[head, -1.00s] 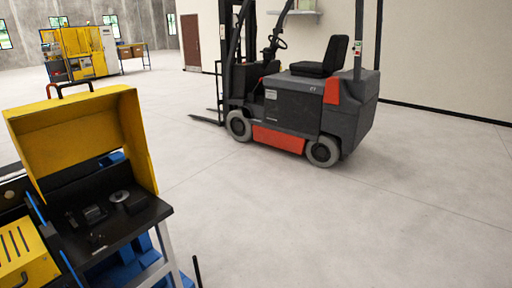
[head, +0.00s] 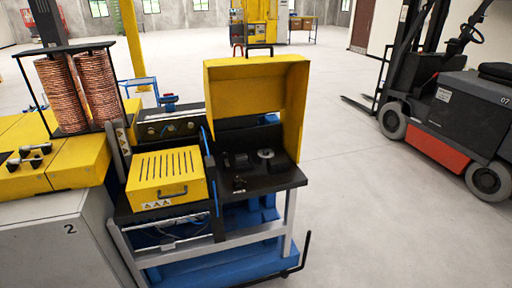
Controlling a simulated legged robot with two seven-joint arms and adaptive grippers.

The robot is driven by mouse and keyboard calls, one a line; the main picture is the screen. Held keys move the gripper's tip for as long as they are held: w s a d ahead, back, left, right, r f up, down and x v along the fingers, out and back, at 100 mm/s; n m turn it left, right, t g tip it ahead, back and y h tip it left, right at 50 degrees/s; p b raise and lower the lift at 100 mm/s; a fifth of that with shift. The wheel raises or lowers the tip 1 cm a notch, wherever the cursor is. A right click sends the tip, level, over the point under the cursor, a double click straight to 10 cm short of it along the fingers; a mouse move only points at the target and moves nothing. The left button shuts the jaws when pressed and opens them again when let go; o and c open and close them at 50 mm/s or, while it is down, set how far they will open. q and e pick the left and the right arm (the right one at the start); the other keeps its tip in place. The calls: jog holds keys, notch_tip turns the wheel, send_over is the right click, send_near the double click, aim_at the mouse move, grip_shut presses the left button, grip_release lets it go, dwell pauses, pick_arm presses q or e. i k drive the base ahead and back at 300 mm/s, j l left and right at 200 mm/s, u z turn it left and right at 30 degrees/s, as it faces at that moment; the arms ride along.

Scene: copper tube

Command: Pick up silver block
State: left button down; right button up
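No clear silver block can be picked out. On the black bench top (head: 272,181) under the raised yellow hood (head: 250,88) lie small parts. A round silver-grey piece (head: 266,154) sits at the back right of the bench. A dark block-like piece (head: 238,160) is to its left. A small dark piece (head: 239,184) is nearer the front; its details are too small to tell. Neither of my grippers is in view.
A yellow slotted box (head: 165,180) stands left of the bench. Copper coils (head: 75,90) stand on a yellow-topped machine farther left. A black handle bar (head: 303,252) juts out at lower right. A forklift (head: 450,110) is at right, with clear floor (head: 370,220) before it.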

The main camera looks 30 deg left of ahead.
aim_at(240, 159)
jog(key=u, duration=1.15)
jog(key=i+l+u, duration=0.15)
jog(key=i+l, duration=0.2)
